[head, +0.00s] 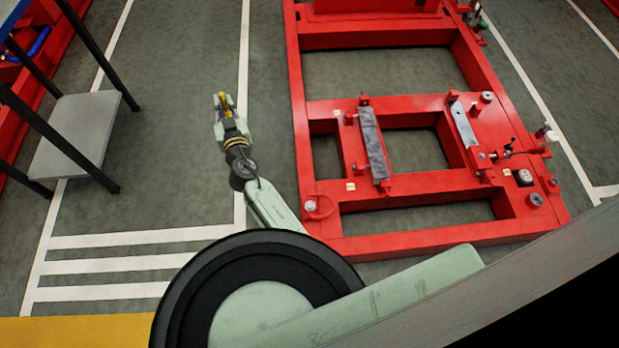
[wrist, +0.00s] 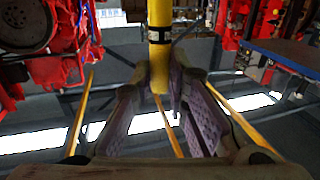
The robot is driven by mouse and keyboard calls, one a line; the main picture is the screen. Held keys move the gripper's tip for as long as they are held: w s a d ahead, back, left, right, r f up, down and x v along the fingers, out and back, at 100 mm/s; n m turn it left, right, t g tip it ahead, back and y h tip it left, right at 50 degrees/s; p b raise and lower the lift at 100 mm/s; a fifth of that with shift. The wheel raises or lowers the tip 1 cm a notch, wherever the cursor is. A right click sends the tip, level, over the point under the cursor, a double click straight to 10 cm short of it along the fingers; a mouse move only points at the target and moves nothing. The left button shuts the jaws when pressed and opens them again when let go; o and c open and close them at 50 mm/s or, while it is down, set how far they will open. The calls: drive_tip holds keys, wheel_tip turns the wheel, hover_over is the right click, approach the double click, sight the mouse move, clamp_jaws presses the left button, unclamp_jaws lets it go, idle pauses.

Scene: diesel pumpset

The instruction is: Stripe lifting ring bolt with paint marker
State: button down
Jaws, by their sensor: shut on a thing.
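My gripper (head: 223,103) is held out over the grey floor, left of the red base frame (head: 294,100). It is shut on a yellow paint marker with a dark band; in the wrist view the marker (wrist: 159,75) stands between the purple-padded fingers and runs up out of the picture. A small red ring (head: 321,208) at the frame's near left corner looks like the lifting ring bolt, beside a round grey piece. It is too small to make out any stripe. The gripper and marker are well apart from it.
A grey-shelved stand (head: 75,135) with dark legs is at the left. The red frame carries a long grey bar (head: 372,142), a shorter plate (head: 463,125) and several small fittings at its right side. Open floor with white lines lies between stand and frame.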

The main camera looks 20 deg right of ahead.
drive_tip(key=d+f+m+h+b, duration=0.1)
drive_tip(key=d+m+h+b, duration=0.1)
drive_tip(key=d, duration=0.6)
drive_tip(key=shift+w+f+h+b, duration=0.35)
drive_tip(key=shift+h+b, duration=0.25)
drive_tip(key=shift+b, duration=0.2)
drive_tip(key=s+d+f+m+g+h+b, duration=0.5)
drive_tip(key=s+d+f+m+h, duration=0.1)
drive_tip(key=s+d+f+h, duration=0.3)
drive_tip(key=s+a+f+m+g+h+b, duration=0.1)
drive_tip(key=s+f+m+g+h, duration=0.3)
drive_tip(key=s+f, duration=0.9)
drive_tip(key=m+g+b, duration=0.1)
drive_tip(key=g, duration=0.1)
drive_tip(key=shift+a+m+g, duration=0.3)
drive_tip(key=shift+g, duration=0.1)
drive_tip(key=shift+f+b, duration=0.1)
drive_tip(key=shift+b, duration=0.25)
